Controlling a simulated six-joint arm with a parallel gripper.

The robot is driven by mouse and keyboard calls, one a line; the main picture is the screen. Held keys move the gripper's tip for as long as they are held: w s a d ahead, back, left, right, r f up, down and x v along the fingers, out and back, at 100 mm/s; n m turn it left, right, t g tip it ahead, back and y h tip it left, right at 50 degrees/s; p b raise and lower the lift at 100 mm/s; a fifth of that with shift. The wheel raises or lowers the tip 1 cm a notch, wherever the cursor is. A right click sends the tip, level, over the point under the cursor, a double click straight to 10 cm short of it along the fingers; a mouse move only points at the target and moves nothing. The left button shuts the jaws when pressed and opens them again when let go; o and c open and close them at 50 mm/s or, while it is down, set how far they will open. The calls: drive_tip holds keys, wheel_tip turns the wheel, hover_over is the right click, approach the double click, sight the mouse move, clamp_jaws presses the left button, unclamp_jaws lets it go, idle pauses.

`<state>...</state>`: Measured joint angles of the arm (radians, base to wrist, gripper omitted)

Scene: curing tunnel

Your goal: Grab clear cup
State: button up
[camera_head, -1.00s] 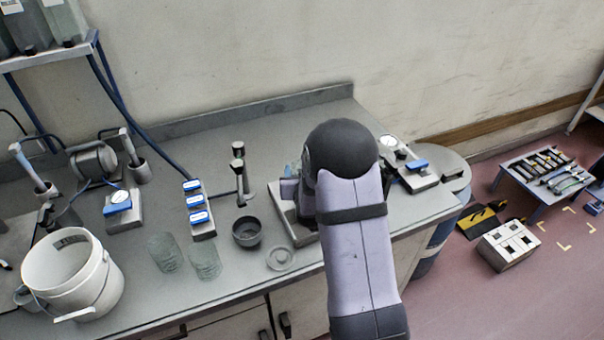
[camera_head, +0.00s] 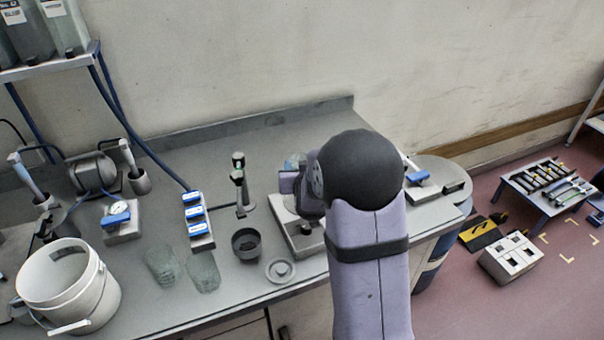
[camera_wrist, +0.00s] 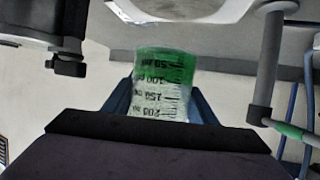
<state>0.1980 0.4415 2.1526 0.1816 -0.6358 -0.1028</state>
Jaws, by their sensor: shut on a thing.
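A clear graduated cup (camera_wrist: 162,88) with green at its upper part in the picture and dark volume marks sits between the blue fingers of my gripper (camera_wrist: 160,100) in the wrist view. The gripper is shut on it. In the head view a bit of a clear cup (camera_head: 294,164) shows just beyond the gripper, which my arm mostly hides. Two more clear cups (camera_head: 162,266) (camera_head: 203,271) stand side by side near the front of the bench.
A scale-like device (camera_head: 303,237) stands under my gripper, with a dark bowl (camera_head: 246,243) and a round lid (camera_head: 280,270) to its left. A white bucket (camera_head: 68,290), blue-labelled block (camera_head: 198,222) and stand (camera_head: 240,185) are farther left. The bench's back middle is clear.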

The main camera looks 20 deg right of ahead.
sight(302, 154)
drive_tip(key=shift+r, duration=1.85)
drive_tip(key=shift+r, duration=0.1)
drive_tip(key=shift+r, duration=0.1)
